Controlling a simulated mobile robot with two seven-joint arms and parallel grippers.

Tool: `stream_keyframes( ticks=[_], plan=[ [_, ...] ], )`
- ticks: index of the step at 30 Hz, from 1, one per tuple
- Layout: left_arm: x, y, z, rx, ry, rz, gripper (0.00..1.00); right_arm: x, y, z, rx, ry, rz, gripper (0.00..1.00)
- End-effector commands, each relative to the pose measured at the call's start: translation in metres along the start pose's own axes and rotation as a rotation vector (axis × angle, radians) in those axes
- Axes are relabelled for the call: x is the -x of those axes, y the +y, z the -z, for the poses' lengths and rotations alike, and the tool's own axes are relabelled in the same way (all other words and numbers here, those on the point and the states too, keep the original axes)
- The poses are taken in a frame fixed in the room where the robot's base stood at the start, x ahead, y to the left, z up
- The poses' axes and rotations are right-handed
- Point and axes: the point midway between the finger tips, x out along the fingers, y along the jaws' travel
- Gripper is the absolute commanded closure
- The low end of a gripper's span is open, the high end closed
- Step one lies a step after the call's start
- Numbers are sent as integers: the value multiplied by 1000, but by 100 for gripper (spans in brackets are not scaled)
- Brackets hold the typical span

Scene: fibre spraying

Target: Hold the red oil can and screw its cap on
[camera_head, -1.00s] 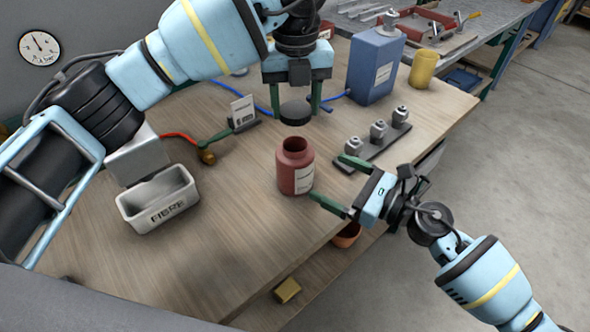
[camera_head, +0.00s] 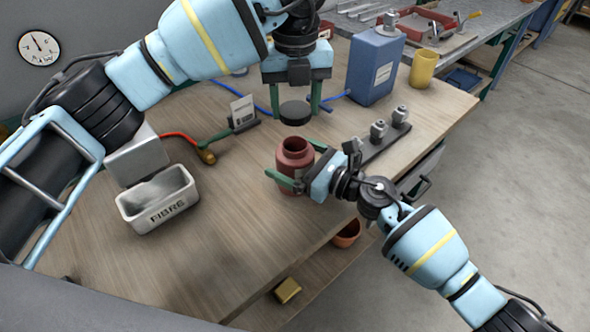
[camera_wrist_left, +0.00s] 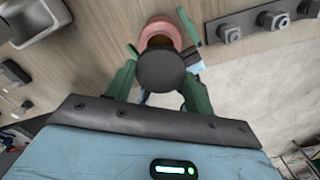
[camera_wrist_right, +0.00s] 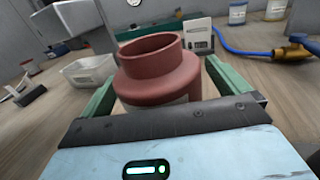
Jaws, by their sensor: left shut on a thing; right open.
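The red oil can (camera_head: 293,158) stands upright on the wooden workbench with its wide mouth open. It fills the middle of the right wrist view (camera_wrist_right: 160,75). My right gripper (camera_head: 299,164) is open, with one green finger on each side of the can's body; I cannot tell whether they touch it. My left gripper (camera_head: 294,108) is shut on the dark round cap (camera_head: 295,112) and holds it above the can, apart from the mouth. In the left wrist view the cap (camera_wrist_left: 161,70) covers part of the can (camera_wrist_left: 160,32).
A grey FIBRE tray (camera_head: 158,205) stands at the left. A dark strip with several metal fittings (camera_head: 378,130) lies right of the can. A blue canister (camera_head: 374,66) and a yellow cup (camera_head: 423,68) stand at the back. The bench's front left is clear.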

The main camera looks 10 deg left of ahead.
Motion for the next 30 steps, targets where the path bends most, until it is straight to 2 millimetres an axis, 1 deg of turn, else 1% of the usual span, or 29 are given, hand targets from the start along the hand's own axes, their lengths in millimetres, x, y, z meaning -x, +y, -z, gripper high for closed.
stream_keyframes(
  ticks=[3,4,18,19,23,30],
  plan=[
    [0,0,0,0,0,0,68,0,0,0,0,0,0,0],
    [0,0,0,0,0,0,68,0,0,0,0,0,0,3],
    [0,0,0,0,0,0,68,1,0,0,0,0,1,64],
    [0,0,0,0,0,0,68,1,0,0,0,0,1,66],
    [-4,0,0,0,1,-1,68,1,0,0,-1,0,1,66],
    [-32,0,0,0,1,-2,68,1,0,0,-1,0,1,66]
  ],
)
